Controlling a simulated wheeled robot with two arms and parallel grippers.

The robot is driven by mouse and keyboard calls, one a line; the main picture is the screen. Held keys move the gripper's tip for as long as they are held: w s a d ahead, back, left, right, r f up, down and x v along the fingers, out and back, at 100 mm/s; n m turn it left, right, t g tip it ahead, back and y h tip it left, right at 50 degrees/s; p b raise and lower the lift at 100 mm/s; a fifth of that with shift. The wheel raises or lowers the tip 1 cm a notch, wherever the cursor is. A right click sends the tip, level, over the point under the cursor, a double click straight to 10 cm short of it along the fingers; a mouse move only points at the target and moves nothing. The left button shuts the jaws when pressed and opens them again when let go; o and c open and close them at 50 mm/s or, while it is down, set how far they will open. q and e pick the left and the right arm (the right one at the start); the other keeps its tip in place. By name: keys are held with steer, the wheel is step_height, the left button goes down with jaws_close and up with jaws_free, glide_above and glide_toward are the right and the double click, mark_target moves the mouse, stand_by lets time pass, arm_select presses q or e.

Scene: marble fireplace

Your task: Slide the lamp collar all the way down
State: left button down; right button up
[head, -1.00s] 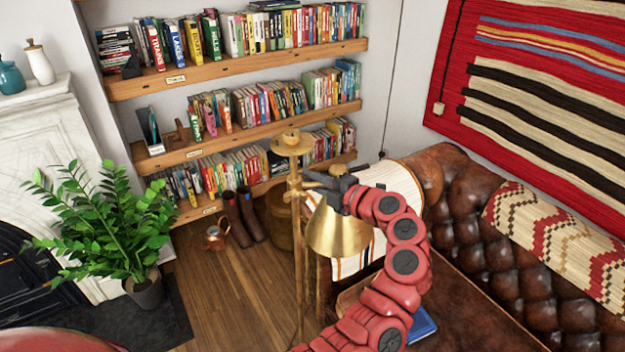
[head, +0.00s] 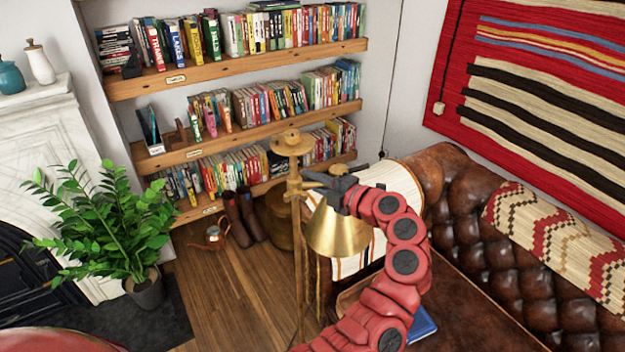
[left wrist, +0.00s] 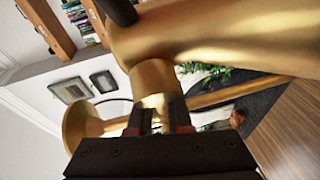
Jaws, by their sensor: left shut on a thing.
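The brass floor lamp has a thin upright pole (head: 299,262), a round top disc (head: 292,143) and a cone-shaped shade (head: 338,232) hanging to its right. The lamp collar (head: 295,186) sits on the upper part of the pole, below the disc. My left gripper (head: 318,182) is at collar height, just right of the pole and above the shade. In the left wrist view its dark fingers (left wrist: 160,120) are shut on a brass cylindrical part (left wrist: 154,80), which I take as the collar; the exact contact is partly hidden. My right gripper is not in view.
A brown leather sofa (head: 495,240) fills the right side. A potted plant (head: 110,225) stands at left by the white fireplace (head: 50,150). The wooden floor left of the pole is clear.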

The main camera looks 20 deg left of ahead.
arm_select(q)
step_height(320, 180, down, 31)
steer(key=b, duration=1.8)
steer(key=shift+f+b, duration=0.15)
steer(key=shift+b, duration=0.15)
steer(key=shift+s, duration=0.1)
steer(key=c, duration=0.8)
jaws_free()
steer(key=shift+f, duration=0.1)
steer(key=shift+c, duration=0.2)
